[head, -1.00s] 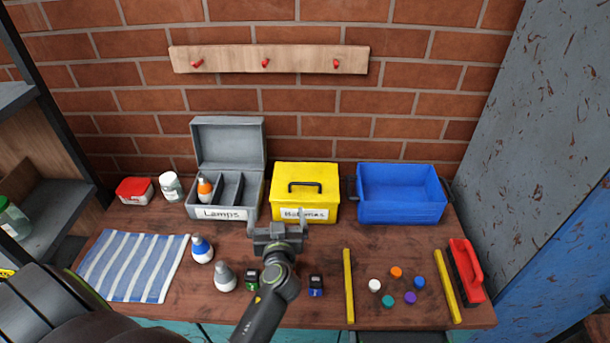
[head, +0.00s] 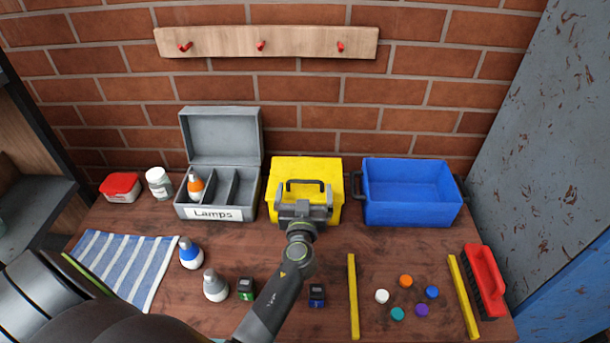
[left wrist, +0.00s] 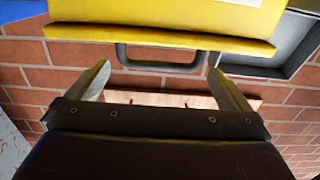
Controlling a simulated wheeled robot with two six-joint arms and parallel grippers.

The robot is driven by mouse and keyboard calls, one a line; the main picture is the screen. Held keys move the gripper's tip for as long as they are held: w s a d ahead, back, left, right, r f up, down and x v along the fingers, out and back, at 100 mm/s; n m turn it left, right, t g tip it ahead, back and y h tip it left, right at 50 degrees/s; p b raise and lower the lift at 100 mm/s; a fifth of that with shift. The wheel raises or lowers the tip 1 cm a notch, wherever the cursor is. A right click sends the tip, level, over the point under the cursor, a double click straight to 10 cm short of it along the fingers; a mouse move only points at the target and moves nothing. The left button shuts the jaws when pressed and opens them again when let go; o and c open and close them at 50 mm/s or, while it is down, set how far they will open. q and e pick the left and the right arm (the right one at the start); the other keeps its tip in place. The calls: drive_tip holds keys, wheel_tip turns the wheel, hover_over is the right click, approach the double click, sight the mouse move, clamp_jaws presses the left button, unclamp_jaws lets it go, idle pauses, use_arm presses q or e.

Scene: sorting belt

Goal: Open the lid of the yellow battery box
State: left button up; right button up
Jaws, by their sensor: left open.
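The yellow battery box (head: 318,169) stands at the back middle of the table with its lid closed and a black handle (head: 306,184) on the lid. My left gripper (head: 305,202) is open in front of the box and hides its label. In the left wrist view the yellow box (left wrist: 160,30) fills the top, and the black handle (left wrist: 160,66) shows between the two fingers of my gripper (left wrist: 157,80). The fingers look apart from the handle; nothing is held. My right gripper is not in view.
A grey Lamps box (head: 222,135) with its lid up stands left of the yellow box. A blue bin (head: 410,215) stands close on the right. Bottles, small batteries, coloured caps, yellow strips and a red brush (head: 485,275) lie in front.

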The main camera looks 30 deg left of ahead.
sight(305, 182)
use_arm(q)
drive_tip(key=shift+p+x, duration=0.7)
drive_tip(key=shift+x, duration=2.15)
drive_tip(key=c, duration=1.1)
drive_tip(key=shift+r, duration=0.1)
drive_tip(key=shift+w+a, duration=0.1)
